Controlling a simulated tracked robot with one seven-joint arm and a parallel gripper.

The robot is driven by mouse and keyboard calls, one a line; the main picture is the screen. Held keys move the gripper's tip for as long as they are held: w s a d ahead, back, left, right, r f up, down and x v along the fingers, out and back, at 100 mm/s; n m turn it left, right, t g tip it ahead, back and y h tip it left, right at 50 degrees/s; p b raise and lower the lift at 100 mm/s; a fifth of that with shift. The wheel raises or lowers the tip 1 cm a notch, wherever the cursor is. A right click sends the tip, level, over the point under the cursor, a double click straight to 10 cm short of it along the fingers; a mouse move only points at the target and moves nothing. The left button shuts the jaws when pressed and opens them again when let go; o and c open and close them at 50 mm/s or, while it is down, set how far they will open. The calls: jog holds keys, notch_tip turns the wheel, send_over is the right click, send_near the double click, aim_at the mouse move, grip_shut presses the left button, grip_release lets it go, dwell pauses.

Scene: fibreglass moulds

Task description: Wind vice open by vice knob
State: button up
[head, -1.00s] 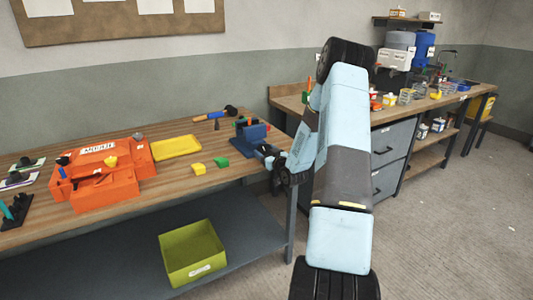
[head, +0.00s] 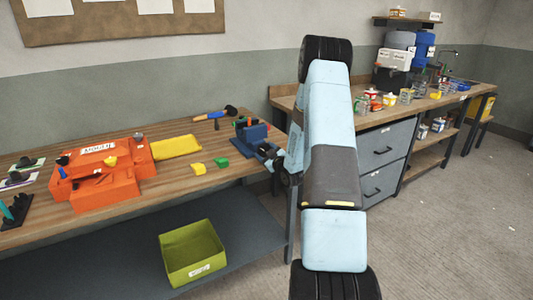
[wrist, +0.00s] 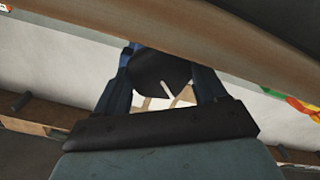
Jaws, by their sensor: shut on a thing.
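The blue vice (head: 253,134) stands at the right end of the wooden bench, near its front edge. My gripper (head: 274,162) is at the vice's front side, by the bench edge, and is small and dark in the head view. In the wrist view my gripper's two blue fingers (wrist: 163,80) sit on either side of the dark vice knob (wrist: 160,66) and are shut on it. The knob is hard to make out in the head view, and how far the vice jaws are apart is too small to tell.
Green and yellow blocks (head: 198,169) lie left of the vice. The bench edge (wrist: 230,40) crosses the wrist view closely. A green bin (head: 193,252) stands on the lower shelf.

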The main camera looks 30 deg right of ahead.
jog(key=shift+f, duration=0.1)
jog(key=o, duration=1)
jog(key=shift+o, duration=0.2)
jog(key=s, duration=1.3)
jog(key=shift+s+d, duration=0.25)
jog(key=shift+s, duration=0.15)
